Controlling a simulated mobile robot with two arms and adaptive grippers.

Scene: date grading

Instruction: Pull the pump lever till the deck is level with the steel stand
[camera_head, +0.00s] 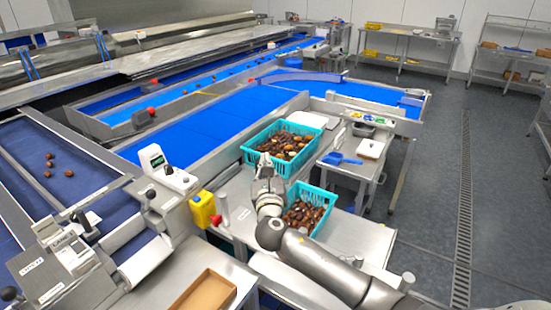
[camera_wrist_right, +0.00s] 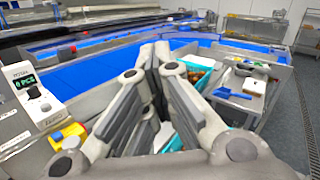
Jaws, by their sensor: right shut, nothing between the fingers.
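My right gripper (camera_head: 265,163) is shut and empty, above the steel surface between two teal crates. In the right wrist view its fingers (camera_wrist_right: 153,52) meet at the tips. A steel work surface (camera_head: 350,238) carries the near teal crate (camera_head: 325,232), which holds dates; I cannot tell whether this surface is the deck. A steel stand (camera_head: 345,165) with a blue scoop (camera_head: 338,159) is to its right. No pump lever can be made out for sure; a red knob (camera_head: 215,220) shows beside a yellow box (camera_head: 203,209). My left gripper is not in view.
The far teal crate (camera_head: 251,155), full of dates, stands beside the blue conveyor (camera_head: 210,125). A counter unit (camera_head: 156,160) and a brown tray (camera_head: 205,294) are on the left. Shelving (camera_head: 410,35) lines the back wall. The floor at right (camera_head: 500,200) is clear.

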